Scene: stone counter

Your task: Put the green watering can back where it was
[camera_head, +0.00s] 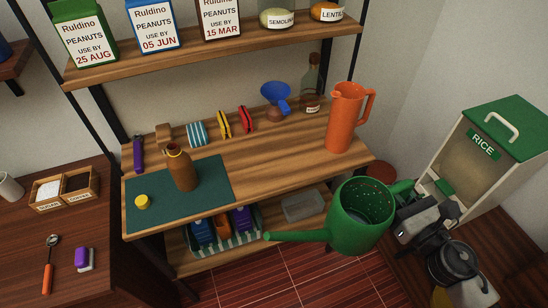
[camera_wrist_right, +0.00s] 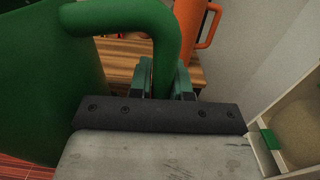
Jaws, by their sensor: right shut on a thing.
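The green watering can (camera_head: 359,222) hangs in the air in front of the wooden shelf's right end, its spout pointing left. My right gripper (camera_head: 408,194) is shut on its handle. In the right wrist view the green handle (camera_wrist_right: 166,45) passes between the fingers (camera_wrist_right: 170,82), with the can's body at the left. The can looks close to upright, tilted slightly. The can hides part of the lower shelf and floor. My left gripper is not in view.
An orange pitcher (camera_head: 345,122) stands on the shelf's right end (camera_head: 290,152), behind the can. A rice dispenser (camera_head: 490,150) stands at right. A brown bottle (camera_head: 182,168) and yellow cap (camera_head: 142,202) are on a green mat (camera_head: 215,178). A grey tray (camera_head: 303,205) lies on the lower shelf.

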